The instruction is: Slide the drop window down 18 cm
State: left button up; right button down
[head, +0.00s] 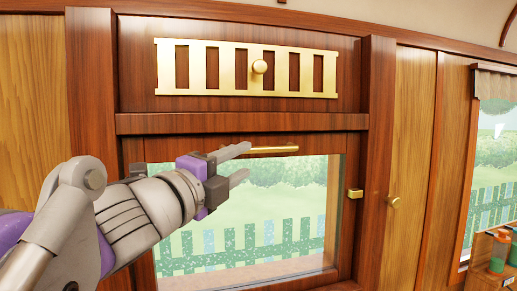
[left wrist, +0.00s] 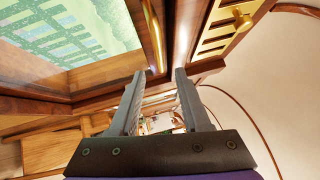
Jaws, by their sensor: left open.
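The drop window (head: 250,228) is in the middle of the head view, a glass pane in a dark wooden frame. A brass bar handle (head: 268,149) runs along its top rail. The handle also shows in the left wrist view (left wrist: 153,35), beyond the fingertips. My left gripper (head: 243,163) is in front of the top of the window, close to the left part of the handle. Its two fingers are apart and nothing is between them. It also shows open in the left wrist view (left wrist: 159,75). I cannot tell the exact gap to the handle. My right gripper is not in view.
A brass slotted vent (head: 207,68) with a round knob (head: 260,67) is above the window. A small brass catch (head: 354,193) is on the right frame. Further right are a wooden door panel with a knob (head: 393,201) and orange-and-green containers (head: 498,252).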

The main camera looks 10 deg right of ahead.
aim_at(262, 151)
pick_arm(q)
jog(key=p+x, duration=0.1)
jog(key=x, duration=0.8)
jog(key=shift+w+p, duration=0.15)
jog(key=shift+p, duration=0.2)
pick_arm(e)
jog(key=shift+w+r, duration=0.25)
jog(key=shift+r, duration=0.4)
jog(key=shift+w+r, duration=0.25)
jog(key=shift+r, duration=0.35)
pick_arm(q)
jog(key=shift+c, duration=0.3)
grip_shut()
